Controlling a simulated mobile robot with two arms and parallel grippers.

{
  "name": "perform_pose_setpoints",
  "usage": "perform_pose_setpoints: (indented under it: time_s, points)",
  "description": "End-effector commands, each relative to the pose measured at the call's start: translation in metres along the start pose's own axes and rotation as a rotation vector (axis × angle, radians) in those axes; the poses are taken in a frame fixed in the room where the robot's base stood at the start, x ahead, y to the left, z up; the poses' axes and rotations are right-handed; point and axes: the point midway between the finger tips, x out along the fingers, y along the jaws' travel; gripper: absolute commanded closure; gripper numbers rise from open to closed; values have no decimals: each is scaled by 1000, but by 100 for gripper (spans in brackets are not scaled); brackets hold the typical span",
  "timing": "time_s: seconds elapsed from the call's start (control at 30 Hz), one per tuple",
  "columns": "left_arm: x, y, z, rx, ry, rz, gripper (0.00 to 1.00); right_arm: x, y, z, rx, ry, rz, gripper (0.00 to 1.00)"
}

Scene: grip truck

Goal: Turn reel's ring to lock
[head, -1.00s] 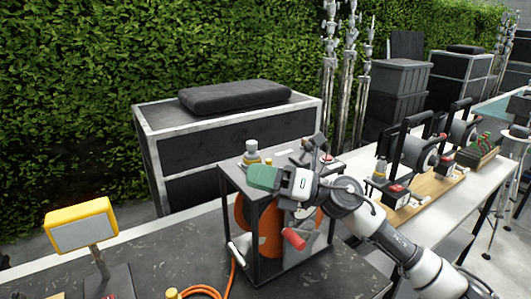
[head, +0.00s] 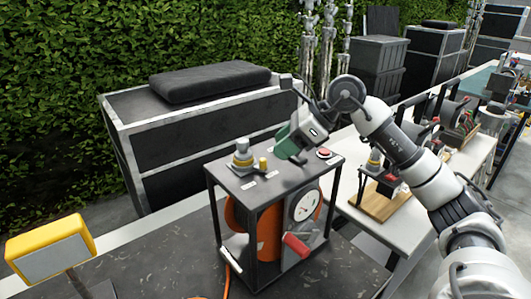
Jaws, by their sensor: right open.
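The reel is an orange drum (head: 268,232) inside a black open frame (head: 250,190) on the dark worktop. On the frame's top plate, at its left, stands a grey socket with a yellow part (head: 242,155), which looks like it carries the ring. A small yellow peg (head: 263,164) is just right of it. My right gripper (head: 290,145) is above the back right of the plate, right of the socket and apart from it. It is open and appears empty; its fingertips are hard to make out. My left gripper is not in view.
A red button (head: 324,153) is on the plate's right; a dial (head: 306,205) and red handle (head: 296,246) are on the frame's right side. A yellow lamp (head: 48,250) stands front left. A black case (head: 200,120) is behind. A side table with more reels is at right.

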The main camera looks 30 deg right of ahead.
Motion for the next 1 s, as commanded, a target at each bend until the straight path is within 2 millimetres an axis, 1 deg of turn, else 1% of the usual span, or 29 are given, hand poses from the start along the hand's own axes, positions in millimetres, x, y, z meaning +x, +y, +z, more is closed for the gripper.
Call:
perform_pose_setpoints:
  time_s: [0.03, 0.1, 0.2, 0.3, 0.47, 0.7, 0.77, 0.9, 1.0]
  points:
    - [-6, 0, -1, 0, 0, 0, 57, 9, 1, 2, 1, 0, 6, 56]
    - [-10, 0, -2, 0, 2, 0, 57, 21, 1, 2, 1, -1, 5, 56]
    - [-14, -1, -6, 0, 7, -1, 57, 37, 1, 2, 1, -2, 5, 56]
    - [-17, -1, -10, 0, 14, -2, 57, 47, 0, 2, 1, -2, 3, 56]
    - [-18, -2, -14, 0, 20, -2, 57, 55, 0, 1, 0, -2, 1, 56]
    - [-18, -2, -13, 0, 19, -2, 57, 56, 0, 0, 0, -2, 1, 56]
    - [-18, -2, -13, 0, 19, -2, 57, 56, 0, 0, 0, -2, 1, 65]
    - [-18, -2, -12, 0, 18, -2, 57, 56, 0, 0, 0, -2, 0, 87]
    - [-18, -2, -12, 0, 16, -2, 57, 56, 0, 0, 0, -2, 0, 100]
